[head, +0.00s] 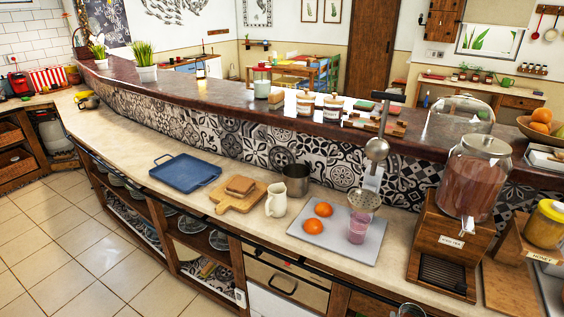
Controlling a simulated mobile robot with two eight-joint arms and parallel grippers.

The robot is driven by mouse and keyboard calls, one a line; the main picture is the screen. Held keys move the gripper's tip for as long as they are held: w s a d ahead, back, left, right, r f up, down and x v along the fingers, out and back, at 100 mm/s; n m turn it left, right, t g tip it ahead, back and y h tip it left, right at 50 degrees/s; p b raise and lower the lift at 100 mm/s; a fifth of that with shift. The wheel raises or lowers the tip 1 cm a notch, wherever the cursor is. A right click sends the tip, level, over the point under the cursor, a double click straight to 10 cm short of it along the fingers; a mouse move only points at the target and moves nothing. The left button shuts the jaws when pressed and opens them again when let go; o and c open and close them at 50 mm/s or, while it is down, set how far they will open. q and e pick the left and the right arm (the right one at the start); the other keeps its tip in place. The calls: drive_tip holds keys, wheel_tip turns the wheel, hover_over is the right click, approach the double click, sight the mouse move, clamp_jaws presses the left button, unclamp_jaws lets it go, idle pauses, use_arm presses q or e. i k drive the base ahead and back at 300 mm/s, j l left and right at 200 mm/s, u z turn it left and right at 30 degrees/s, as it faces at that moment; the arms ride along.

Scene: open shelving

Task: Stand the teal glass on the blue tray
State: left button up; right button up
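The blue tray (187,172) lies flat and empty on the pale lower counter, left of the wooden board. I cannot clearly make out a teal glass. A round, glass-like rim (411,310) shows at the bottom edge, mostly cut off, and its colour is hard to tell. A pink-purple glass (358,228) stands upright on a grey tray (338,243). Neither of my grippers is in the head view.
A wooden board (230,203) with bread, a cream jug (276,200) and a metal pot (296,179) stand between the two trays. A drink dispenser (474,180) stands at right. Counter left of the blue tray is clear.

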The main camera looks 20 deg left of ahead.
sight(193, 176)
drive_tip(key=j+z, duration=0.35)
drive_tip(key=j, duration=2.5)
